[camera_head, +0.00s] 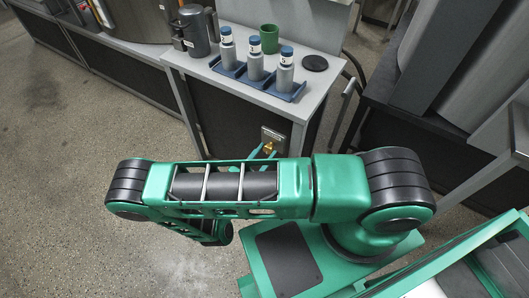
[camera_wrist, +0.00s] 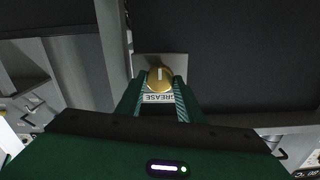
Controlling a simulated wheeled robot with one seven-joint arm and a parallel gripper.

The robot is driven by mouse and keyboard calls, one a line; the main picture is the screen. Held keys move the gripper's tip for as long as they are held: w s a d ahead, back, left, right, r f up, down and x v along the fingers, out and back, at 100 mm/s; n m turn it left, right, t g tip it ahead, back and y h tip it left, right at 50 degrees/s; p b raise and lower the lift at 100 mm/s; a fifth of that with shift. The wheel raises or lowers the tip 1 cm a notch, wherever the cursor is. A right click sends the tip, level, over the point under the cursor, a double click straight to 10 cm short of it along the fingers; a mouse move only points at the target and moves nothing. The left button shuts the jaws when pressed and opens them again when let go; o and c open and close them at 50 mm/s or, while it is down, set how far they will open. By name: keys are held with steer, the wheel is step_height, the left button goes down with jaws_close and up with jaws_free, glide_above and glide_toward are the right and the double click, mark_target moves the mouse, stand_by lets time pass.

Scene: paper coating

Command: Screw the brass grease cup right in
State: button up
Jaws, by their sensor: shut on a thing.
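The brass grease cup (camera_wrist: 160,79) is a round gold knob with a pale line across its face, in the middle of the wrist view. It sits in front of a grey plate (camera_wrist: 174,64) with a GREASE label below the cup. My gripper (camera_wrist: 160,88) has a green finger on either side of the cup and is shut on it. In the head view the cup (camera_head: 268,147) is a small gold spot on the cabinet front, with my green fingertips (camera_head: 264,151) at it. The cup's thread is hidden.
The cabinet top (camera_head: 225,83) carries a blue rack (camera_head: 258,84) with several grey bottles, a green mug (camera_head: 269,39), a dark jug (camera_head: 194,30) and a black disc (camera_head: 315,63). Dark machinery stands on the right. Open floor (camera_head: 60,150) lies to the left.

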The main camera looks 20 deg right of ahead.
steer(key=shift+w+a+r, duration=0.1)
steer(key=shift+w+a, duration=0.1)
stand_by(0.4)
steer(key=o, duration=0.9)
steer(key=shift+o, duration=0.9)
steer(key=shift+d, duration=0.1)
steer(key=shift+s, duration=0.1)
steer(key=v, duration=1)
steer(key=shift+s+a, duration=0.15)
steer(key=shift+a, duration=0.2)
